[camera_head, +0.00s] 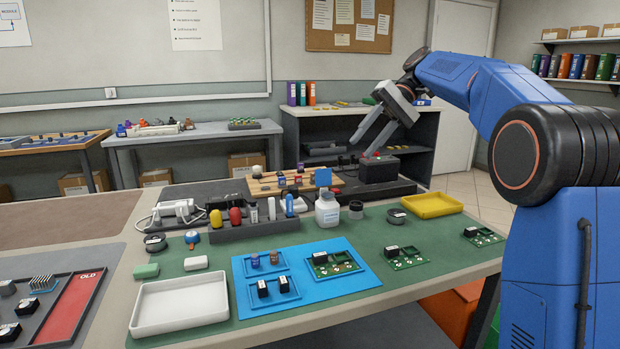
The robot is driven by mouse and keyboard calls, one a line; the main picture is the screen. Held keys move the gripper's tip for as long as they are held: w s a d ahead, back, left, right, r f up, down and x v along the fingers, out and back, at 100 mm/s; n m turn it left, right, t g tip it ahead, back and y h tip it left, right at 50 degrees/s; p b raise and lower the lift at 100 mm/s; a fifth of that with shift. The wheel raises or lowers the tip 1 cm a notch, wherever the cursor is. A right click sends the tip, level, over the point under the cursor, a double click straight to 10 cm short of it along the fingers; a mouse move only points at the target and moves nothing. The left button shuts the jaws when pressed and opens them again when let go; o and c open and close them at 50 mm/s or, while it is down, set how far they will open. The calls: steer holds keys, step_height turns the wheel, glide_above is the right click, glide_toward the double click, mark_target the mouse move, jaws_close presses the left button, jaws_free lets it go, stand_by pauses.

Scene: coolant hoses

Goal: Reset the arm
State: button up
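My blue arm (447,76) rises from the right side and reaches over toward the back of the green-topped bench. My gripper (361,147) hangs in the air above the bench's back right part, with its grey fingers pointing down and left. The two fingers are apart and nothing shows between them. Behind and below the gripper is a dark box (379,170) with a red spot on top; I cannot tell the exact gap between them.
The bench holds a white tray (180,318), a blue mat (350,290) with small parts, circuit boards (406,264), a white bottle (327,214) and a yellow tray (432,212). Air around the arm looks clear.

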steer(key=s+d+f+m+t+h, duration=0.1)
steer(key=s+d+f+t, duration=0.1)
steer(key=s+f, duration=0.35)
steer(key=s+d+f+m+t+h, duration=0.1)
steer(key=s+d+f+h, duration=0.15)
steer(key=s, duration=0.65)
steer(key=s+d+f+m+t+h, duration=0.15)
steer(key=s+f, duration=0.25)
steer(key=s, duration=0.4)
steer(key=s+d+f+t+h, duration=0.1)
steer(key=s+d+f+t, duration=0.1)
steer(key=s+d+f, duration=0.2)
steer(key=s+d+f+t+h, duration=0.2)
steer(key=s+d+f, duration=0.2)
steer(key=s+f, duration=0.7)
step_height(320, 180, down, 3)
steer(key=shift+s+d+r+n, duration=0.1)
steer(key=shift+s+d+n, duration=0.1)
steer(key=shift+d+n, duration=0.15)
